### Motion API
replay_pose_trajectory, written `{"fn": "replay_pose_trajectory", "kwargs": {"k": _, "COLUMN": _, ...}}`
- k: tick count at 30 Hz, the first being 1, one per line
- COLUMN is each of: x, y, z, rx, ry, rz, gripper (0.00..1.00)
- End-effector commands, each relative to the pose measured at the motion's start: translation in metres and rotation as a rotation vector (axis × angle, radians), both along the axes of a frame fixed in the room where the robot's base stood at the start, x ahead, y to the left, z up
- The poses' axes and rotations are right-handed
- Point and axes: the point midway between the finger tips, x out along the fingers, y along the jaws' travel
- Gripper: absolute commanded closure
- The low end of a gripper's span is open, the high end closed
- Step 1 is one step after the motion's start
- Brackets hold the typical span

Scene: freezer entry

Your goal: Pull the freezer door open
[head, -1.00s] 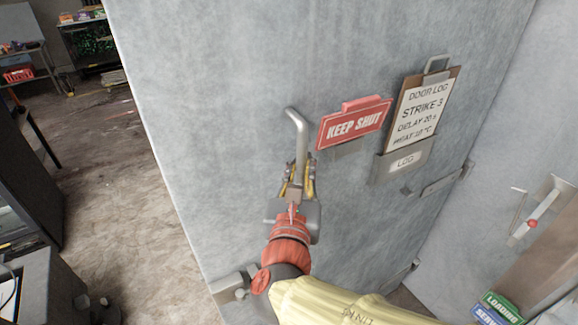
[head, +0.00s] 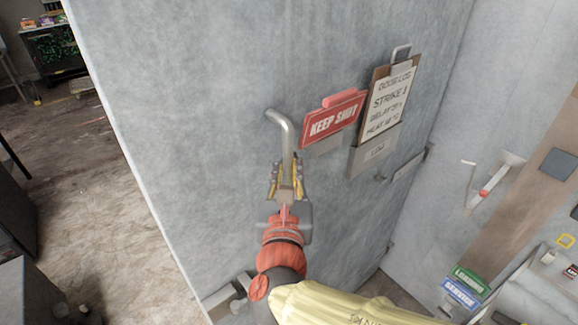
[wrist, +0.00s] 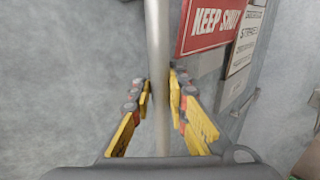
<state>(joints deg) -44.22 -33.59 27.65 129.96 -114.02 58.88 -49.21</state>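The freezer door (head: 190,110) is a large grey, frosted panel filling the middle of the head view. Its pale left edge stands free, with open floor showing past it. A metal bar handle (head: 289,145) with a bent top is on the door and runs upright in the wrist view (wrist: 158,35). My gripper (head: 287,180) is closed around the bar, one yellow finger on each side; in the wrist view the fingertips (wrist: 159,88) sit close against it. The handle's lower part is hidden by my gripper and arm.
A red KEEP SHUT sign (head: 334,118) and a log clipboard (head: 388,100) are right of the handle. A pale wall (head: 455,130) meets the door side at an angle, with green and blue boxes (head: 462,290) below. Brown floor (head: 75,180) lies open at left.

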Motion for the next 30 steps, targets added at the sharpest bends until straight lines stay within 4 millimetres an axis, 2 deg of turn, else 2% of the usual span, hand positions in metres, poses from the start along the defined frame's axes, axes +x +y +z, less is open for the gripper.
{"fn": "replay_pose_trajectory", "kwargs": {"k": 5, "x": 0.000, "y": 0.002, "z": 0.001, "rx": 0.000, "ry": -0.001, "rz": 0.004, "gripper": 0.77}}
{"fn": "replay_pose_trajectory", "kwargs": {"k": 17, "x": -0.003, "y": 0.001, "z": 0.001, "rx": 0.000, "ry": -0.001, "rz": 0.002, "gripper": 0.77}}
{"fn": "replay_pose_trajectory", "kwargs": {"k": 20, "x": -0.011, "y": 0.003, "z": 0.000, "rx": 0.001, "ry": -0.001, "rz": 0.004, "gripper": 0.77}}
{"fn": "replay_pose_trajectory", "kwargs": {"k": 30, "x": -0.058, "y": 0.010, "z": 0.001, "rx": 0.002, "ry": -0.002, "rz": 0.008, "gripper": 0.77}}
